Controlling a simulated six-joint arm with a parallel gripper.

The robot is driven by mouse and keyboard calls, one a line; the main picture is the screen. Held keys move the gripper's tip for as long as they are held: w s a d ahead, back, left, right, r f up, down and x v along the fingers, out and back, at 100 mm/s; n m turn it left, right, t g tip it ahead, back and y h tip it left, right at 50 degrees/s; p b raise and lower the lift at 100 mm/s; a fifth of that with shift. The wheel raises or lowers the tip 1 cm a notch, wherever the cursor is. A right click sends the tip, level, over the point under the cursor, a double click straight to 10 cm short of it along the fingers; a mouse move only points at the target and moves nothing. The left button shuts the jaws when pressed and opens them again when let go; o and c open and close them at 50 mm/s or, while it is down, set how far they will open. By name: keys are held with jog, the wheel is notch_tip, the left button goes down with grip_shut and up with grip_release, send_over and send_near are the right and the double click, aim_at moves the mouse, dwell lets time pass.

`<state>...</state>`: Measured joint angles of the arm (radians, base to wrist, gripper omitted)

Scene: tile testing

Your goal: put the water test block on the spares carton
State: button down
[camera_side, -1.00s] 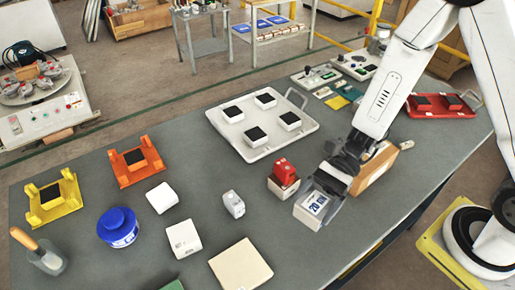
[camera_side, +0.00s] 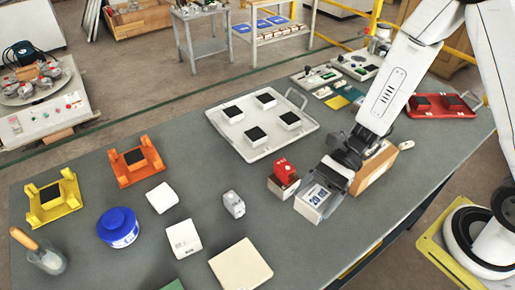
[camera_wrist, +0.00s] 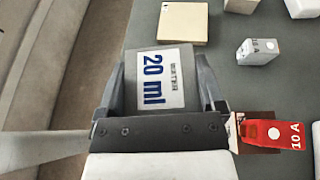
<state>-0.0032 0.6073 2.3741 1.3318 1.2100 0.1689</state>
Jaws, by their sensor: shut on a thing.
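The water test block (camera_side: 312,205) is a grey block with a white label reading "20 ml" in blue. In the wrist view the block (camera_wrist: 133,92) sits between both fingers. My gripper (camera_side: 328,188) is shut on it, near the table's front edge. Whether the block touches the table is hard to tell. A tan cardboard box (camera_side: 377,168), which looks like the spares carton, stands just right of and behind my gripper. My gripper and wrist hide part of it, and no name on it is readable.
A red "10 A" block (camera_side: 284,171) on a small box (camera_side: 283,188) stands close to the left of my gripper. A grey-white block (camera_side: 233,204) and a flat beige tile (camera_side: 240,266) lie farther left. A white tray (camera_side: 218,112) with several black-topped blocks lies behind.

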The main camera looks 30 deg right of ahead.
jog(key=w+d+r+m+t+h, duration=0.1)
jog(key=w+d+m+t, duration=0.1)
jog(key=d, duration=0.6)
jog(key=w+d+r+m+t+h, duration=0.1)
jog(key=w+d+r+m+t, duration=0.1)
jog(key=d+m+t, duration=0.3)
jog(key=w+d+r+m+t+h, duration=0.1)
jog(key=w+d+m+t, duration=0.3)
jog(key=d, duration=0.8)
jog(key=shift+d+r+t+h, duration=0.15)
jog(key=shift+r+t+h, duration=0.15)
jog(key=shift+r+t, duration=0.3)
jog(key=shift+w, duration=0.1)
jog(key=shift+f, duration=2.2)
jog(key=shift+f, duration=1.75)
jog(key=shift+f, duration=0.15)
